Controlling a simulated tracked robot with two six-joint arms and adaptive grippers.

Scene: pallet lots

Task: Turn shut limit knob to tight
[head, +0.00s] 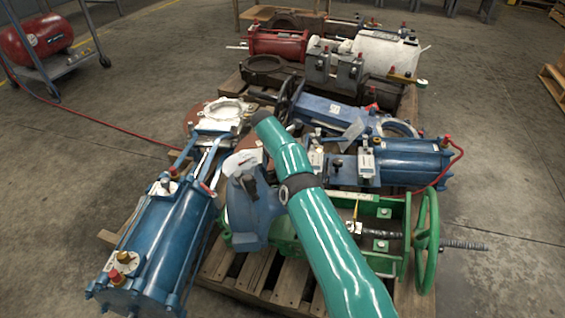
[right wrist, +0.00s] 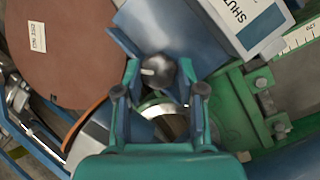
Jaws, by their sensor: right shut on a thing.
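The knob (right wrist: 157,71) is dark and round with a pale pointer mark that points left in the right wrist view. It sits by a blue housing whose white label (right wrist: 240,18) reads "SHUT", with the rest cut off by the frame. My right gripper (right wrist: 158,82) is shut on the knob, one finger on each side. Its palm is just below in that view. The marks around the knob, including any "tight" mark, are not readable. In the head view my teal right arm crosses the valve with the green frame (head: 385,205). My left gripper is not in view.
A blue cylinder (head: 160,245) lies to the left on the pallet (head: 240,275), and another blue cylinder (head: 412,162) lies behind at right. A green handwheel (head: 428,240) stands at the right. A brown disc (right wrist: 65,45) lies close by.

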